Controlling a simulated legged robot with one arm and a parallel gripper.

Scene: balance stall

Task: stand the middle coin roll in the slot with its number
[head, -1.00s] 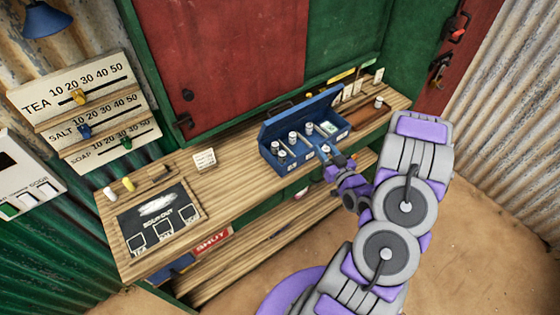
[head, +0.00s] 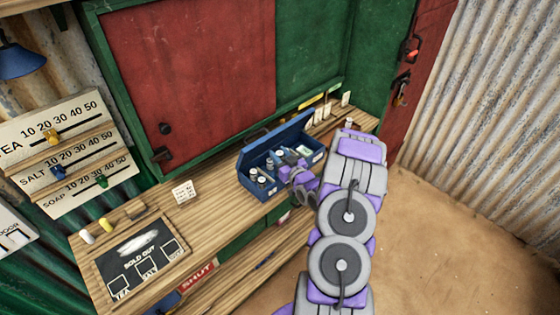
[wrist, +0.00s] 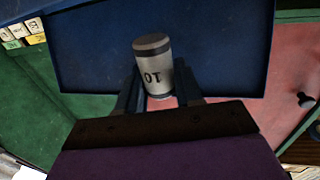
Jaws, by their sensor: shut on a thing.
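A pale coin roll with dark bands (wrist: 155,68) stands between my fingers in the wrist view. My gripper (wrist: 157,92) is shut on it. Its marking reads like an upside-down 10. In the head view my gripper (head: 288,167) is over the open blue box (head: 268,196), and my wrist hides part of the inside. Other coin rolls (head: 262,180) stand in the box's left part. I cannot tell whether the held roll touches the box floor, and I cannot read the slot numbers.
The box's raised lid (head: 280,138) stands behind my gripper. A small white card (head: 184,191) and a slate (head: 140,262) are on the counter to the left. Small white cards (head: 322,114) stand behind the box. Counter between the card and the box is clear.

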